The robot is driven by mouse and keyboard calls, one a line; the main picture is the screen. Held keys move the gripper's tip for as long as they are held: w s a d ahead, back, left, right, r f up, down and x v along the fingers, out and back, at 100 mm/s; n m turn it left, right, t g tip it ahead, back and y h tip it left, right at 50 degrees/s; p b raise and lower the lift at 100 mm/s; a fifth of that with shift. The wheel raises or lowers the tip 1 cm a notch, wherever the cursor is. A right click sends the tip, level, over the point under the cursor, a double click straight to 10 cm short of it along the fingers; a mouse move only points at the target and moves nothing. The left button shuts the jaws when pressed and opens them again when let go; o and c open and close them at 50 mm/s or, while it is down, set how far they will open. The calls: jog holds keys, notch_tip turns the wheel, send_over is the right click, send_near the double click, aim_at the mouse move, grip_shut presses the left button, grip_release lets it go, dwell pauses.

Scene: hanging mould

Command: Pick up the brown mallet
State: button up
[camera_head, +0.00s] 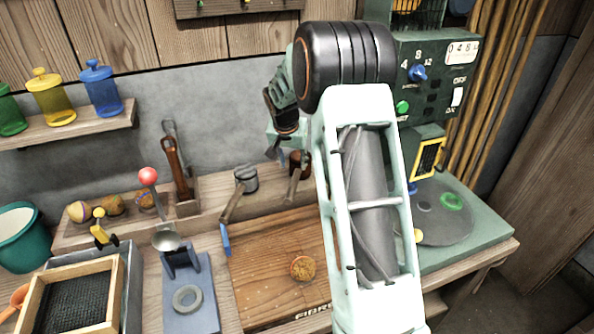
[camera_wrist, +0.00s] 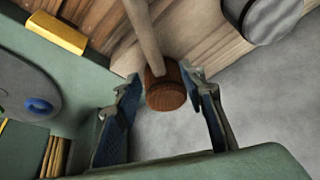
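The brown mallet has a dark brown round wooden head and a paler handle. In the head view the mallet (camera_head: 300,163) is at the back edge of the wooden board, partly hidden by my arm. In the wrist view the mallet's head (camera_wrist: 165,90) lies between my fingers, with its handle running up out of the picture. My gripper (camera_wrist: 162,80) is open, with blue-padded fingers on either side of the head. There is a gap at the left finger; the right fingertip is very close, and I cannot tell whether it touches. My gripper (camera_head: 283,155) is partly seen in the head view.
A grey-headed mallet (camera_head: 246,180) stands left of the brown one; its head (camera_wrist: 272,18) also shows in the wrist view. A wooden rack (camera_head: 185,208) holds tools. A green machine (camera_head: 465,205) stands at the right. A round brown piece (camera_head: 302,268) lies on the board.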

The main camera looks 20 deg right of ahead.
aim_at(296, 172)
jog(key=x, duration=0.8)
jog(key=shift+d+f, duration=0.15)
jog(key=shift+d, duration=0.2)
grip_shut()
